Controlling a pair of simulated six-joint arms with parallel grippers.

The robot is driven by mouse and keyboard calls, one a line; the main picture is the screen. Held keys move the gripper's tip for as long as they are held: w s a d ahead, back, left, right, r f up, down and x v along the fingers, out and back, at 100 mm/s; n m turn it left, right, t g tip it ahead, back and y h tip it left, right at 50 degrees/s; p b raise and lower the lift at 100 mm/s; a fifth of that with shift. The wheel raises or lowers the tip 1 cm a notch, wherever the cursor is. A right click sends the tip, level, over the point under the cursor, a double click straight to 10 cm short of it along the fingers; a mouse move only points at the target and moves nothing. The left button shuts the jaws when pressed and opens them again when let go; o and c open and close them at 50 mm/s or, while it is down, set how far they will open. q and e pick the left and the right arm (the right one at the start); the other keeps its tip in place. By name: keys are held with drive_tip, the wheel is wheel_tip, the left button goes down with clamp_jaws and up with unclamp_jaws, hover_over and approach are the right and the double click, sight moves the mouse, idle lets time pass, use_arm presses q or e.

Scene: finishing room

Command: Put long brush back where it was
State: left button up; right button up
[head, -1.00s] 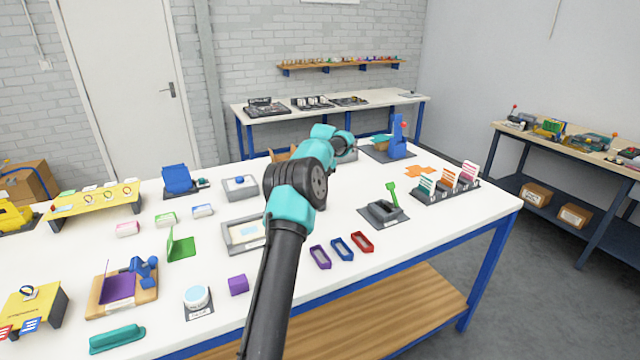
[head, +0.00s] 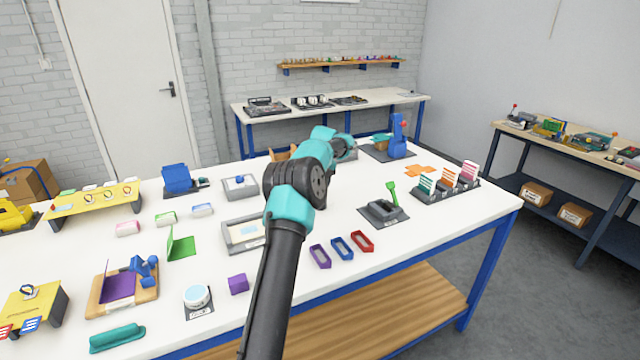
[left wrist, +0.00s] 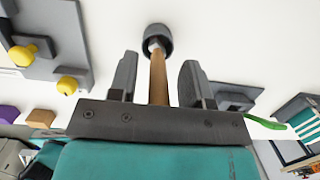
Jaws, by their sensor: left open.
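A long wooden handle (left wrist: 158,80), which looks like the long brush's, runs between the fingers of my left gripper (left wrist: 157,72) in the left wrist view. The fingers are open, one on each side of it, with a gap showing on both sides. The handle's far end meets a dark round piece (left wrist: 154,36) over the white table; I cannot tell whether this is a holder or part of the brush. In the head view my left arm hides the brush, and its gripper end is at the table's far side. My right gripper is not in view.
Nearby stand a blue device (head: 397,137), a dark tray with a green handle (head: 383,211) and a rack of colored cards (head: 446,190). Purple, blue (head: 342,248) and red trays lie near the front edge. The left wrist view shows a grey plate with yellow knobs (left wrist: 22,53).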

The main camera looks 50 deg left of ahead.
use_arm(q)
drive_tip(key=shift+r, duration=0.1)
wheel_tip(320, 180, up, 12)
drive_tip(key=d, duration=0.1)
drive_tip(key=shift+s+d, duration=0.25)
drive_tip(key=shift+d, duration=0.1)
idle(0.6)
